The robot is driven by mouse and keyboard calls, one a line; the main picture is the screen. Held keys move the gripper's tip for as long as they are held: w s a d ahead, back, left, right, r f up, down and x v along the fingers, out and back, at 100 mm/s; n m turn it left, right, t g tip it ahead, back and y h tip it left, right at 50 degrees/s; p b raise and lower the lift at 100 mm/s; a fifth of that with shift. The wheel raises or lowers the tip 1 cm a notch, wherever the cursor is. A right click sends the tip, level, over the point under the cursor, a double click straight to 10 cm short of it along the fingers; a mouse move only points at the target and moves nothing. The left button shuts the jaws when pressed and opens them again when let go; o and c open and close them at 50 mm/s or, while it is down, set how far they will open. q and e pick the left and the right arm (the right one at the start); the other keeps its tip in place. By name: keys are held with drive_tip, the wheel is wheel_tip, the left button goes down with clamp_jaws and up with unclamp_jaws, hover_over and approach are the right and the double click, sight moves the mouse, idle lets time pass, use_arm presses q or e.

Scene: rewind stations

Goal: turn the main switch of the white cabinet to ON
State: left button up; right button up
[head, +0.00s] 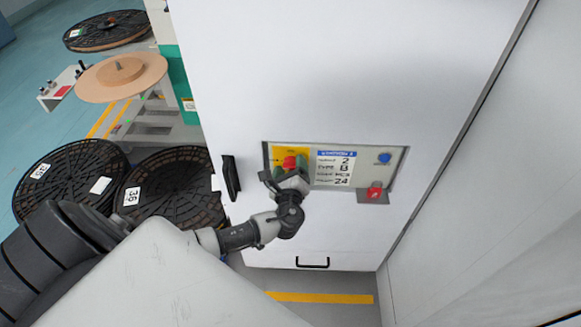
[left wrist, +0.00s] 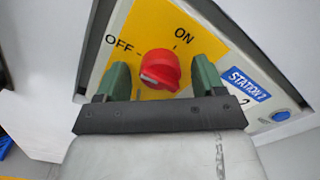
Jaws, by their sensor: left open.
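The white cabinet (head: 330,70) stands in front of me with a control panel set in its front. The main switch is a red round knob (head: 290,162) on a yellow plate; it also shows in the left wrist view (left wrist: 160,66). OFF is printed to its upper left and ON to its upper right. I cannot tell surely which label the knob points at. My left gripper (head: 284,171) is at the switch, its two green fingers (left wrist: 162,78) open on either side of the knob, with gaps visible. My right gripper is not in view.
The panel also holds a station label (head: 335,168), a blue button (head: 384,158) and a red part (head: 375,191) at lower right. A black handle (head: 231,177) sits left of the panel. Black reels (head: 170,188) lie at left. A pale wall (head: 500,190) closes the right.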

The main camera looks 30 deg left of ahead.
use_arm(q)
drive_tip(key=c, duration=0.9)
drive_tip(key=m+p, duration=0.2)
drive_tip(key=m, duration=0.2)
drive_tip(key=shift+r, duration=0.15)
drive_tip(key=m+p, duration=0.3)
drive_tip(key=m, duration=0.1)
drive_tip(key=shift+m, duration=0.3)
drive_tip(key=m+p, duration=0.2)
drive_tip(key=m, duration=0.2)
drive_tip(key=shift+m+p, duration=0.95)
drive_tip(key=shift+m, duration=0.85)
drive_tip(key=shift+f, duration=0.2)
